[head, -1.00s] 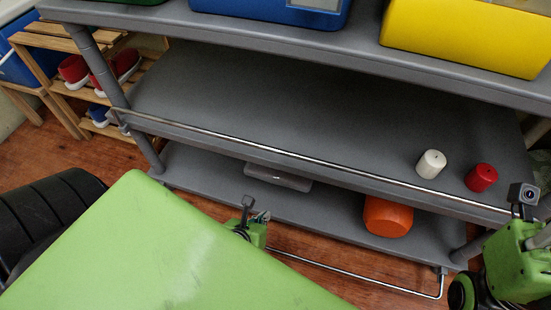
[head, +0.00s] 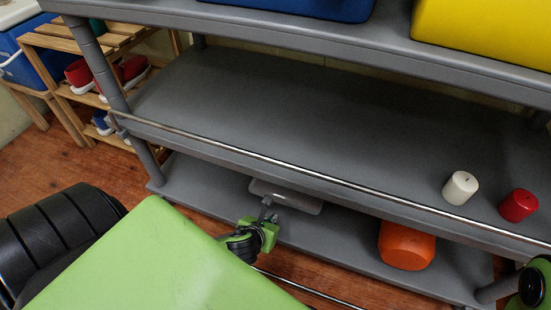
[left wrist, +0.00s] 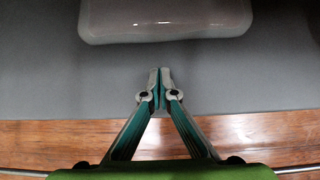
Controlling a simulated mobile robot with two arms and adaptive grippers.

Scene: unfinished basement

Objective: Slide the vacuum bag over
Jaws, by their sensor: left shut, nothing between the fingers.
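The vacuum bag looks like a flat, pale, translucent grey piece (head: 287,197) lying on the lowest grey shelf (head: 215,185). In the left wrist view the bag (left wrist: 165,20) is at the top, with its rounded near edge showing. My left gripper (head: 269,216) is low at the shelf's front edge, just in front of the bag. In the left wrist view the left gripper (left wrist: 159,76) has its fingertips together, empty, over bare shelf and apart from the bag. Only a piece of my right arm shows at the lower right corner; its gripper is out of view.
An orange object (head: 407,246) stands on the lowest shelf to the right. A white candle (head: 460,187) and a red candle (head: 518,205) stand on the shelf above. A metal bar (head: 300,174) runs along that shelf's front. Wooden racks with shoes stand left.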

